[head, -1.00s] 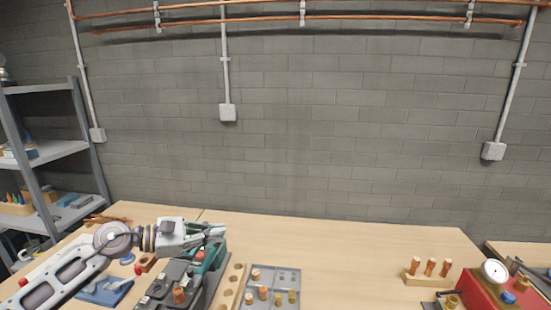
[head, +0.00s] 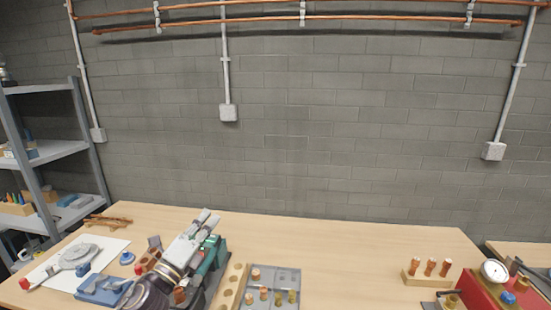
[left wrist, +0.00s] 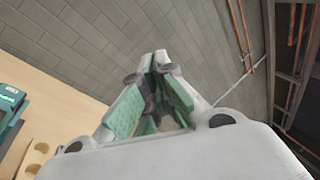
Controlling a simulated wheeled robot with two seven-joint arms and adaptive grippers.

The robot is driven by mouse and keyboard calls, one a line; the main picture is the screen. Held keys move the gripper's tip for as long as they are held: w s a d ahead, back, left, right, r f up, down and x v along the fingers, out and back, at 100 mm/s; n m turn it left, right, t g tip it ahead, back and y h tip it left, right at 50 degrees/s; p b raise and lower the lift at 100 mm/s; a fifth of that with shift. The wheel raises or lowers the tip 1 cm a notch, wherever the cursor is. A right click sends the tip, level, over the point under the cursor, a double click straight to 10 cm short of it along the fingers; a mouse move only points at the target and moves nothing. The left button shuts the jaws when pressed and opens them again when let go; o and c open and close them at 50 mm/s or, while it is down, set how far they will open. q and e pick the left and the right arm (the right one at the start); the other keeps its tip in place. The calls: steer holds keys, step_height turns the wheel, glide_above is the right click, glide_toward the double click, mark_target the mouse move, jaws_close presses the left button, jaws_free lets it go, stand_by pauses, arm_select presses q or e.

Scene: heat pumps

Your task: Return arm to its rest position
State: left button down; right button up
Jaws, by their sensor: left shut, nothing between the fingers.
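My left gripper (head: 207,218) is above the left part of the workbench, in front of a green and dark grey machine (head: 214,255). Its arm comes up from the bottom edge and hides part of that machine. In the left wrist view its green-padded fingers (left wrist: 158,62) meet at the tips with nothing between them. They point toward the grey block wall. My right gripper is not in view.
A grey tray (head: 275,275) with copper and brass fittings and a wooden strip with holes (head: 232,287) lie right of the arm. A wooden block with copper pieces (head: 429,270) and a red gauge unit (head: 490,290) stand at the right. The bench middle is clear.

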arm_select(q)
steer(key=s+a+f+n+g+y, duration=0.3)
steer(key=s+a+f+n+y, duration=0.15)
steer(key=f+n, duration=0.5)
steer(key=s+a+f+n+g+y, duration=0.35)
steer(key=f+n+y, duration=0.25)
steer(key=f+n, duration=0.35)
steer(key=s+d+f+n+g+h, duration=0.1)
steer(key=s+d+f+n+g, duration=0.15)
steer(key=s+f+g, duration=0.5)
steer(key=s+d+f+n+g+h, duration=0.15)
steer(key=s+f+n, duration=0.3)
steer(key=s, duration=0.65)
step_height(320, 180, down, 38)
steer(key=s+g+b, duration=0.2)
steer(key=b, duration=0.3)
steer(key=s+a+f+b, duration=0.2)
steer(key=s+f, duration=0.9)
steer(key=f, duration=0.1)
steer(key=s+a+f+m+b, duration=0.1)
steer(key=s+a+f+b, duration=0.2)
steer(key=s+f, duration=0.8)
step_height(320, 180, down, 2)
steer(key=shift+s+a+f+g+y, duration=0.25)
steer(key=shift+a+g+y, duration=0.1)
steer(key=shift+g, duration=0.1)
